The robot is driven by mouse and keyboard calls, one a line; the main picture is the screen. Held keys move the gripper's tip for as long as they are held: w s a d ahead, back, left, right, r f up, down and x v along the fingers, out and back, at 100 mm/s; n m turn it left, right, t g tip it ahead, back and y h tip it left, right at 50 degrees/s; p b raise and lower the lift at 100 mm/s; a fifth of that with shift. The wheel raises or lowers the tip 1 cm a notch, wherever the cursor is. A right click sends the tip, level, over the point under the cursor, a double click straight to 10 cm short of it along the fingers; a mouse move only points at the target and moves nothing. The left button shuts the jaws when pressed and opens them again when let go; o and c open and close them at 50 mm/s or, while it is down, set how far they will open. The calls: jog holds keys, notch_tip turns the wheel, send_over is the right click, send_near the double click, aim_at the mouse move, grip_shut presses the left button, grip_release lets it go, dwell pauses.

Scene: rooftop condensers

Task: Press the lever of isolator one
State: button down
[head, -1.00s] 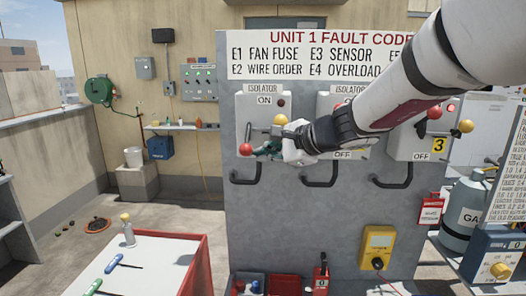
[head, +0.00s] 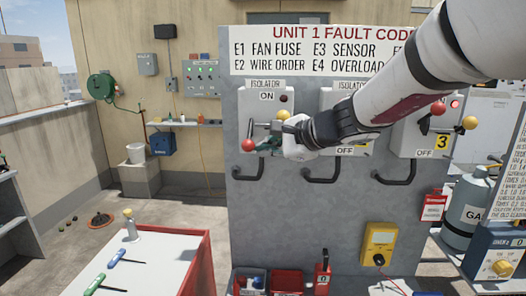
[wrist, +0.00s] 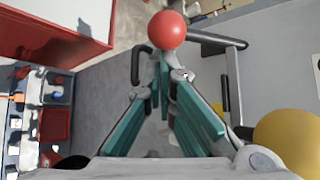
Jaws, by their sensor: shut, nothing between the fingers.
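Isolator one is the leftmost grey box (head: 256,108) on the panel, marked ON at its top. Its lever has a red ball (head: 248,146) at the lower left, and a yellow ball (head: 282,114) shows at the upper right. My gripper (head: 262,146) is shut and empty just right of the red ball. In the wrist view, the teal fingers (wrist: 163,62) meet right by the red ball (wrist: 167,30); I cannot tell whether they touch it. A dark bar (wrist: 215,40) runs right from the ball. The yellow ball (wrist: 292,142) is close at lower right.
A black handle (head: 245,177) sticks out below the box. My arm partly hides the middle isolator (head: 330,100); the third isolator (head: 412,140) is to the right. A red-edged table (head: 160,262) and a yellow meter (head: 379,240) stand lower down.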

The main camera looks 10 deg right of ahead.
jog(key=shift+s+r, duration=0.25)
jog(key=shift+r, duration=0.05)
jog(key=shift+s+a+r, duration=0.15)
jog(key=shift+s+r, duration=0.2)
jog(key=shift+r, duration=0.3)
jog(key=shift+s+a+r, duration=0.1)
jog(key=shift+s+r, duration=0.25)
jog(key=shift+r, duration=0.3)
jog(key=shift+s, duration=0.1)
jog(key=v, duration=1.2)
